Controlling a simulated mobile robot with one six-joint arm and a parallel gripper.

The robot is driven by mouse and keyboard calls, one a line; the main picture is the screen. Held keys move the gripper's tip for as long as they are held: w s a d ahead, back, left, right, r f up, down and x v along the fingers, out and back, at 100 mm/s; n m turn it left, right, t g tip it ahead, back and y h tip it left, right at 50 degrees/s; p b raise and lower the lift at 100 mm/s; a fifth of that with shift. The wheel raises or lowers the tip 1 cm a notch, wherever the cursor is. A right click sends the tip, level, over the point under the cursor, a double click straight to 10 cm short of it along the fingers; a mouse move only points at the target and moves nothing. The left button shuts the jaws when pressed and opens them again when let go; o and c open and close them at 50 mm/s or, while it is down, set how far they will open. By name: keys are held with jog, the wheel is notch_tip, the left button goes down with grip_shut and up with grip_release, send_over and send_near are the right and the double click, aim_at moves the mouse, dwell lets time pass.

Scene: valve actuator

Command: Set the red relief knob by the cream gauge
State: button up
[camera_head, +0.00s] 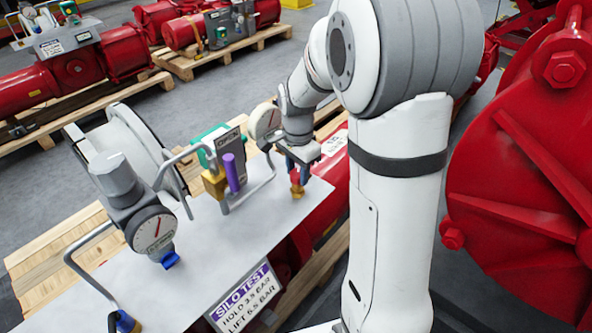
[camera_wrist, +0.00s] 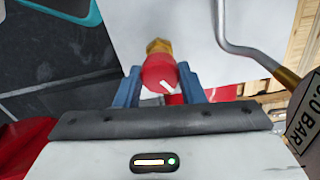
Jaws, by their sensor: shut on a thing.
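The red relief knob (camera_wrist: 156,73) has a white pointer line, which slants toward the lower right in the wrist view. It sits on a brass fitting (camera_wrist: 158,46), which in the head view (camera_head: 298,191) stands on the light grey plate. My gripper (camera_wrist: 160,82) is shut on the knob, with one blue finger on each side of it. In the head view my gripper (camera_head: 298,168) points down over the fitting and mostly hides the knob. The cream gauge (camera_head: 264,121) stands just left of my wrist, its dial too small to read.
A bent grey pipe (camera_head: 250,193), a purple cylinder (camera_head: 231,173) and a brass block (camera_head: 214,183) stand left of my gripper. A second gauge (camera_head: 154,230) is at front left. A sign (camera_head: 243,298) reads "SILO TEST, HOLD 3.3 BAR, LIFT 5.5 BAR". A large red housing (camera_head: 530,170) fills the right.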

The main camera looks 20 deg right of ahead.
aim_at(298, 173)
jog(key=shift+n, duration=1.5)
jog(key=shift+c, duration=0.2)
jog(key=shift+s, duration=0.1)
jog(key=o, duration=1)
jog(key=shift+r, duration=0.1)
notch_tip(298, 173, up, 7)
jog(key=shift+r+p, duration=0.2)
jog(key=shift+p, duration=0.45)
jog(key=shift+r, duration=0.15)
